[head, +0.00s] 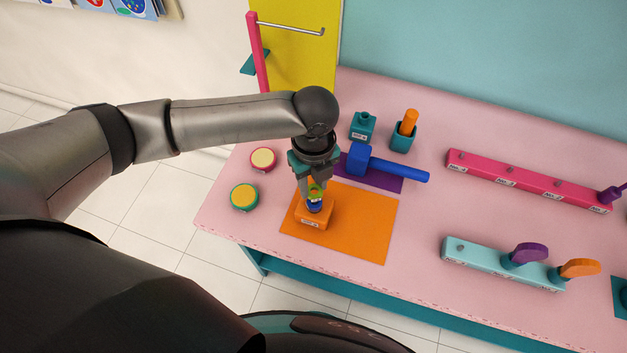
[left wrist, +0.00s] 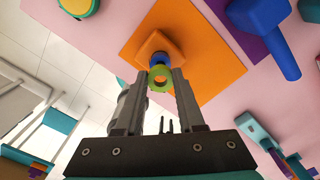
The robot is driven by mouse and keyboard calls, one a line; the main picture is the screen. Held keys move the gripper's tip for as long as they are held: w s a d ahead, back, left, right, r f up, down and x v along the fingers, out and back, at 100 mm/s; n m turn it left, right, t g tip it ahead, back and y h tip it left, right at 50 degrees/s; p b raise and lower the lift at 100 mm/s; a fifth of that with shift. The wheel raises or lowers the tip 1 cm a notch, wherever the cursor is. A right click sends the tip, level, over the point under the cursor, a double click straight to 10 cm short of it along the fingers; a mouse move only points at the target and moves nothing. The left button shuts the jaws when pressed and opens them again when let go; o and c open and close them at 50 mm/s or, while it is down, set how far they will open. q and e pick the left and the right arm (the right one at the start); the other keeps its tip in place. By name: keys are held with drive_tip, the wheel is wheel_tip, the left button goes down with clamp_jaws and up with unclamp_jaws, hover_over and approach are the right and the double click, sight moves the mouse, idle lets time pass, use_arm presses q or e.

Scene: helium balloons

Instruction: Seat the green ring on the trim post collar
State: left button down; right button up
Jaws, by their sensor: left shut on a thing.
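The green ring (left wrist: 160,88) is gripped between the fingertips of my left gripper (left wrist: 160,80) in the left wrist view. In the head view my left gripper (head: 314,192) points down over an orange block (head: 314,220) with a white label and a blue collar (head: 314,207) on top. The blue collar (left wrist: 159,61) shows just behind the ring in the left wrist view, on the orange block (left wrist: 150,46). The ring is at or just above the collar; I cannot tell if they touch. The fingers partly hide the post. My right gripper is not in view.
The block stands on an orange mat (head: 365,225). A blue mallet-like tool (head: 395,168) lies behind on a purple mat (head: 372,180). Two round pads, one red-rimmed (head: 262,159) and one green-rimmed (head: 244,196), lie to the left. A pink rail (head: 530,182) and pale blue rail (head: 490,260) are right.

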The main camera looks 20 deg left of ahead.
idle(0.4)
use_arm(q)
drive_tip(key=shift+p, duration=0.45)
idle(0.3)
drive_tip(key=shift+p, duration=0.4)
drive_tip(key=shift+p, duration=0.35)
idle(0.3)
drive_tip(key=shift+f+b, duration=0.7)
drive_tip(key=shift+f, duration=0.9)
drive_tip(key=shift+c, duration=2.2)
unclamp_jaws()
